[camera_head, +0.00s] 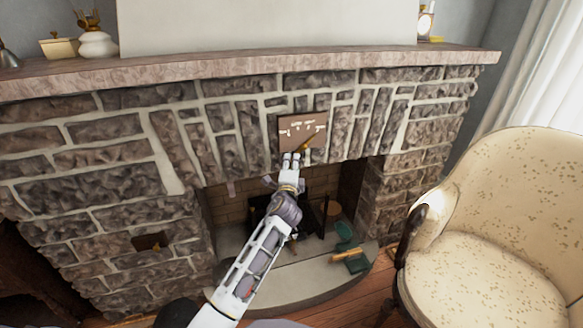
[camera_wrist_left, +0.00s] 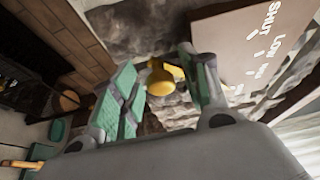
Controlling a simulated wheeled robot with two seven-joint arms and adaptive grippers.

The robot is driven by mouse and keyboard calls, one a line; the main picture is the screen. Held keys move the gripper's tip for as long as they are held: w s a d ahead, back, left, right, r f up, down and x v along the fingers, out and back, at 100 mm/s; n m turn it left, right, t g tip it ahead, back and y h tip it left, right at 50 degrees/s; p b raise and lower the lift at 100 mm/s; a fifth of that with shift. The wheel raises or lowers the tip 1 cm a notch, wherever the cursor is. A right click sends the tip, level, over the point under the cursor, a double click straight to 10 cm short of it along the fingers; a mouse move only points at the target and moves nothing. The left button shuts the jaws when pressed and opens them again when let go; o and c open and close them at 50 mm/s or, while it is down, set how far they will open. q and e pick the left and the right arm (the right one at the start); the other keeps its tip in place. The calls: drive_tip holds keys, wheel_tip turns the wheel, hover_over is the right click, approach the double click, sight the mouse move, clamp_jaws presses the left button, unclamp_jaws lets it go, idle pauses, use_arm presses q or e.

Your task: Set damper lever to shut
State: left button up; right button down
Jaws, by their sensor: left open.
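The damper plate (camera_head: 302,126) is a brown panel with white lettering on the stone front above the fireplace opening. In the left wrist view the plate (camera_wrist_left: 232,38) shows the words SHUT and LOW, with further marks partly hidden. The brass-yellow damper lever (camera_head: 312,139) slants up to the right across the plate's lower right part. Its rounded yellow end (camera_wrist_left: 163,80) shows between my left gripper's fingers in the wrist view. My left gripper (camera_head: 297,157) is open just below the plate, its green-padded fingers (camera_wrist_left: 160,75) either side of the lever end. I cannot tell whether they touch it.
The stone mantel shelf (camera_head: 240,66) overhangs the plate, with a white vase (camera_head: 97,43) on it at left. Below is the firebox with dark ironwork and a green object (camera_head: 356,262) on the hearth. A cream armchair (camera_head: 490,240) stands close on the right.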

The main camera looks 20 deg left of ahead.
use_arm(q)
clamp_jaws()
idle(0.3)
idle(0.3)
